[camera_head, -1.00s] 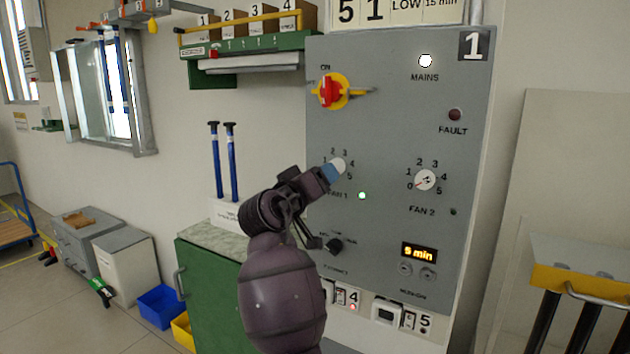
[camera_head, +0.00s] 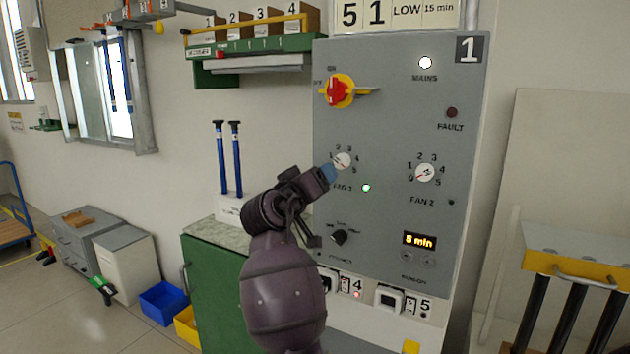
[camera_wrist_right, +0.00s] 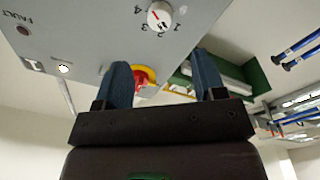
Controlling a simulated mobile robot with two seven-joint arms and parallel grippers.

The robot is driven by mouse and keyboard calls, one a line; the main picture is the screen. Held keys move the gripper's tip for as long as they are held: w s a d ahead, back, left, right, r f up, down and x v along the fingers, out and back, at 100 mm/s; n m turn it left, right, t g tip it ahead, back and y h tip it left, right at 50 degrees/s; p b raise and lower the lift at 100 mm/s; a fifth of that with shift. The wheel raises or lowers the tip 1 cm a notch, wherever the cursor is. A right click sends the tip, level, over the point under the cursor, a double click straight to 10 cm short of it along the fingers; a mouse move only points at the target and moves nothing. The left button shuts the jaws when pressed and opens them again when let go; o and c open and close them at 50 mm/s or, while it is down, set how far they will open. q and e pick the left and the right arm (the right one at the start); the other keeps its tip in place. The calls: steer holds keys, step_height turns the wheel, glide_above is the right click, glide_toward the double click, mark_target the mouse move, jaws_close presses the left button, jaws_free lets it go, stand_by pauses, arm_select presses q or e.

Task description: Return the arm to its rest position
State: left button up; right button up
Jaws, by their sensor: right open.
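My right arm comes up from the bottom of the head view. Its gripper (camera_head: 328,173) is just left of and below the white FAN 1 knob (camera_head: 342,160) on the grey control panel (camera_head: 390,130). The blue fingertips partly cover the scale. In the right wrist view the two blue fingers of the gripper (camera_wrist_right: 164,82) are spread apart with nothing between them. The FAN 1 knob (camera_wrist_right: 160,15) lies beyond the fingertips, clear of them. My left gripper is not in view.
The panel also has a red and yellow ON switch (camera_head: 340,91), the FAN 2 knob (camera_head: 425,173) and a black knob (camera_head: 339,237). Left stand a green cabinet (camera_head: 215,285) and two blue rods (camera_head: 229,160). A yellow-edged rack (camera_head: 570,265) stands right.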

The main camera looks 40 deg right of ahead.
stand_by(0.4)
steer(key=w+a+r+n+t+y, duration=0.25)
steer(key=w+a+t+y, duration=0.2)
steer(key=t, duration=0.25)
steer(key=s+a+f+n+t+y, duration=0.25)
steer(key=a+f+y, duration=0.25)
steer(key=f, duration=0.5)
steer(key=s+a+f+n+t+y, duration=0.15)
steer(key=a+f+n+y, duration=0.3)
steer(key=f, duration=0.65)
steer(key=s+a+f+m+g+y, duration=0.1)
steer(key=s+f+g+y, duration=0.3)
steer(key=s+f, duration=1.8)
step_height(320, 180, down, 3)
steer(key=shift+s+a+g, duration=0.2)
steer(key=shift+a+g, duration=0.3)
steer(key=s+f, duration=0.1)
steer(key=s, duration=0.2)
steer(key=s+d+f+g, duration=0.1)
steer(key=s+f, duration=0.1)
steer(key=s, duration=0.1)
steer(key=s+f+m+g, duration=0.1)
steer(key=s+f, duration=0.1)
steer(key=s, duration=0.1)
steer(key=shift+d, duration=0.2)
steer(key=shift+c, duration=0.2)
